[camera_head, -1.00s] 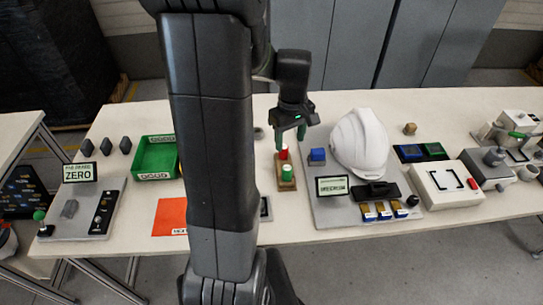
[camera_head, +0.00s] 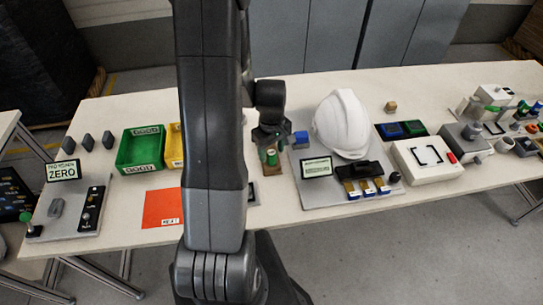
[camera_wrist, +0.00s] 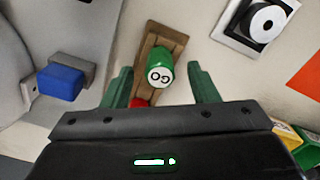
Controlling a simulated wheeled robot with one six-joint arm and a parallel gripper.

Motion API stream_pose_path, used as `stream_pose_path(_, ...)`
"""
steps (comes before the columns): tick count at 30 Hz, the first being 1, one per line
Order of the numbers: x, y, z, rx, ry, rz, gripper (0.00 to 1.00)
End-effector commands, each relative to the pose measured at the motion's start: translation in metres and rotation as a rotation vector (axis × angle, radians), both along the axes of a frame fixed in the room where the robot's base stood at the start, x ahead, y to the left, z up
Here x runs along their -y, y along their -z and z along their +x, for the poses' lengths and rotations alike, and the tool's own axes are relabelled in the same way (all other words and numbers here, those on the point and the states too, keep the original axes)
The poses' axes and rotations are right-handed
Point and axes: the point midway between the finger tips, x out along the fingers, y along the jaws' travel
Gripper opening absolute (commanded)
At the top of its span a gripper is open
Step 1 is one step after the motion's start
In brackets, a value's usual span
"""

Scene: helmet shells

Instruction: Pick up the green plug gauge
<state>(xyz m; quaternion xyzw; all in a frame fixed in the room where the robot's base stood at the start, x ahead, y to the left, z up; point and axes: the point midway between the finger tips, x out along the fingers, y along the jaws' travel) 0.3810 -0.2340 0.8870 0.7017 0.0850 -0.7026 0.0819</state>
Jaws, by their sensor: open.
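The green plug gauge (camera_wrist: 160,72) stands in a small wooden stand and has a white top marked GO. In the head view the green gauge (camera_head: 272,158) shows just below my gripper (camera_head: 270,146). In the wrist view my gripper (camera_wrist: 160,88) is open, with one green finger on each side of the green gauge and a gap to both. A red piece (camera_wrist: 140,102) sits in the same wooden stand (camera_wrist: 172,38), partly hidden by my gripper's body. I cannot tell how far the fingertips are above the stand.
A blue block (camera_head: 301,137) and a white helmet (camera_head: 342,125) stand to the right on a grey board. A green bin (camera_head: 139,150), a yellow bin (camera_head: 174,146) and an orange sheet (camera_head: 161,208) lie to the left. A square plate with a round black-and-white part (camera_wrist: 262,22) is near the stand.

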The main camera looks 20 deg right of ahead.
Motion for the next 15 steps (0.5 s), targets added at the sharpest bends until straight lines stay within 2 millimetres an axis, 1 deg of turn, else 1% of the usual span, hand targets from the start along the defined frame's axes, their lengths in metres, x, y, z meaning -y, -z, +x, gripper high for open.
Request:
stream_pose_path(3, 0.0, 0.012, 0.0, -0.002, 0.0, 0.001, 0.54)
stream_pose_path(6, 0.0, 0.018, -0.001, -0.001, 0.0, 0.001, 0.54)
stream_pose_path(14, 0.0, 0.021, 0.0, 0.001, 0.001, -0.001, 0.54)
stream_pose_path(15, 0.0, 0.02, 0.0, 0.001, 0.001, -0.001, 0.5)
